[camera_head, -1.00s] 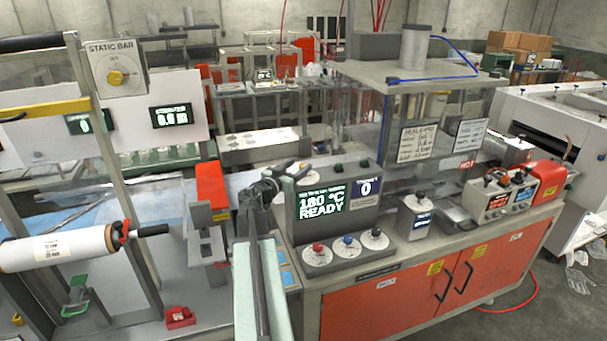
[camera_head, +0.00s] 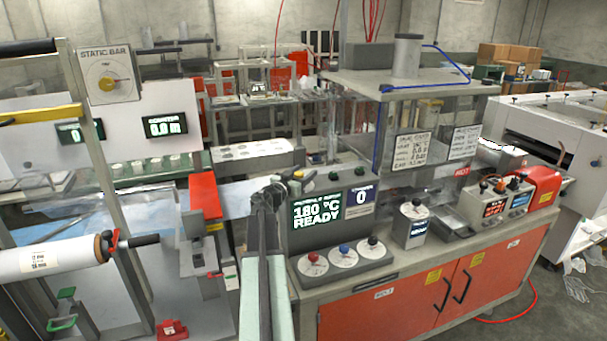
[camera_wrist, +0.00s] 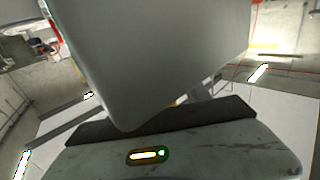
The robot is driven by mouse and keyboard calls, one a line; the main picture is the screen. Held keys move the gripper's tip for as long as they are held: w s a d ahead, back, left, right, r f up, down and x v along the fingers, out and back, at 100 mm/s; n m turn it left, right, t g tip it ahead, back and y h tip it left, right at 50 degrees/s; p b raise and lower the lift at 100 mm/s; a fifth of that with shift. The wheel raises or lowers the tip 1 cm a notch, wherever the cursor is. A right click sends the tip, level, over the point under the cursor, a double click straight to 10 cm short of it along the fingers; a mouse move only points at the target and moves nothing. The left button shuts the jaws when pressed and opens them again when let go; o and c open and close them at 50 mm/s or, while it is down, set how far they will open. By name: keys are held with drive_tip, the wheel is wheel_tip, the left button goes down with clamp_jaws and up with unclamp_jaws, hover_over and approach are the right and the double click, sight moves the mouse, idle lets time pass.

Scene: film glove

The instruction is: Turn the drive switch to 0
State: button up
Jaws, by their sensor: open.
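Three dial knobs, red (camera_head: 313,258), blue (camera_head: 344,249) and black (camera_head: 373,242), sit on the console's sloped front. A separate grey box to their right carries one more dark knob (camera_head: 415,205). The labels are too small to read, so I cannot tell which one is the drive switch. My gripper (camera_head: 292,183) is at the end of my raised arm, by the console's upper left corner, apart from these knobs. It is open and appears empty. In the wrist view a large grey surface (camera_wrist: 150,50) fills the upper middle, and no knob can be made out.
The console screen (camera_head: 318,211) reads 180 °C READY. A control box with small knobs (camera_head: 500,200) stands right on the orange-doored bench (camera_head: 400,305). A static bar dial (camera_head: 108,85) and a film roll (camera_head: 55,258) are at left. A clear-walled enclosure (camera_head: 425,120) stands behind.

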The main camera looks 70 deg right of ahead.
clamp_jaws()
